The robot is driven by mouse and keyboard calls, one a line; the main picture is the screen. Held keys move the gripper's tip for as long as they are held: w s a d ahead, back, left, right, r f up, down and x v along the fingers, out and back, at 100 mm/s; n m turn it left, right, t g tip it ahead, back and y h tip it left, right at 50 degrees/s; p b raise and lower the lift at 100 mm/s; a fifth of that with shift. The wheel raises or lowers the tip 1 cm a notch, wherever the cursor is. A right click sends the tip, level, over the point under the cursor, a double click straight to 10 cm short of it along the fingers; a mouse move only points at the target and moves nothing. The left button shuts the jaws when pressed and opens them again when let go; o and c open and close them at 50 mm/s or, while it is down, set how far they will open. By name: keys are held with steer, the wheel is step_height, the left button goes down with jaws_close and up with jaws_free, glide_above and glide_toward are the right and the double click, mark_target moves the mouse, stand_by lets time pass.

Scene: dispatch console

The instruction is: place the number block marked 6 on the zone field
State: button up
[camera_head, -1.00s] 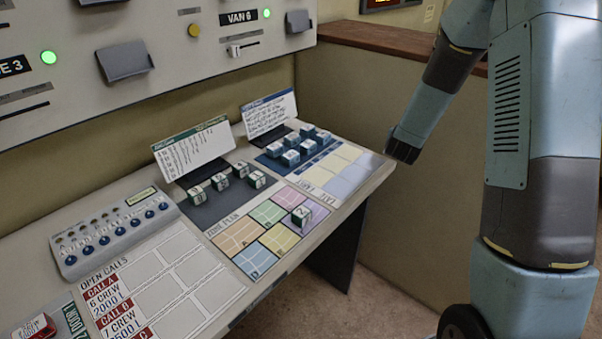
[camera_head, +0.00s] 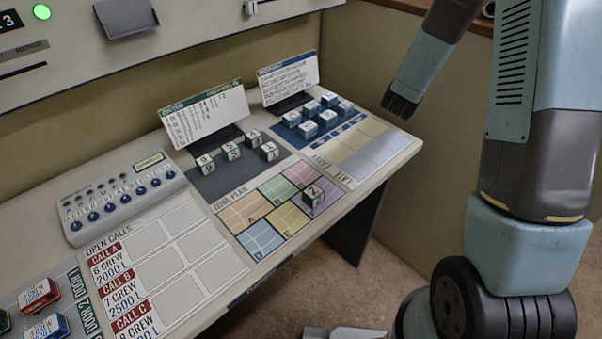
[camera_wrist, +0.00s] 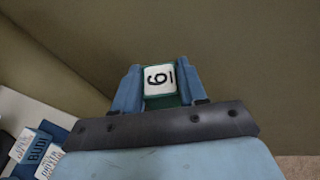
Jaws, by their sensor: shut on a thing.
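In the wrist view, my gripper (camera_wrist: 160,84) is shut on a block with a white top marked 6 (camera_wrist: 159,79) and green sides. In the head view, my gripper (camera_head: 400,104) hangs beyond the console's far right corner; the held block cannot be made out there. The zone plan (camera_head: 238,213) lies on the console, to the left of and nearer than my gripper. It has orange, green, purple, yellow and blue fields. A block marked 2 (camera_head: 314,194) stands on the purple field. The other fields look bare.
Several number blocks (camera_head: 231,151) stand on a dark pad behind the zone plan. Blue-sided blocks (camera_head: 308,129) sit on a pad near my gripper. Two upright cards (camera_head: 204,117) stand behind these pads. A button box (camera_head: 122,197) and the open calls board (camera_head: 170,255) are at left.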

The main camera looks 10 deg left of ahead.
steer(key=s+a+r+m+g+h, duration=0.1)
steer(key=s+a+r, duration=0.2)
steer(key=s+a, duration=0.6)
steer(key=s+a+r+m+h, duration=0.1)
steer(key=s+a+r, duration=0.1)
steer(key=s+a, duration=0.7)
steer(key=s+a+r+m+g+h, duration=0.1)
steer(key=s+a+r, duration=0.15)
steer(key=s, duration=1.05)
steer(key=s+a+r+m+g+h, duration=0.1)
steer(key=s+a, duration=0.3)
steer(key=s, duration=0.8)
glide_above(301, 174)
steer(key=s, duration=0.1)
steer(key=f, duration=0.9)
steer(key=shift+d+f, duration=0.1)
steer(key=shift+d, duration=0.1)
steer(key=shift+w+a+f, duration=0.2)
steer(key=shift+w+f, duration=0.3)
steer(key=shift+f, duration=1.65)
steer(key=shift+f, duration=0.1)
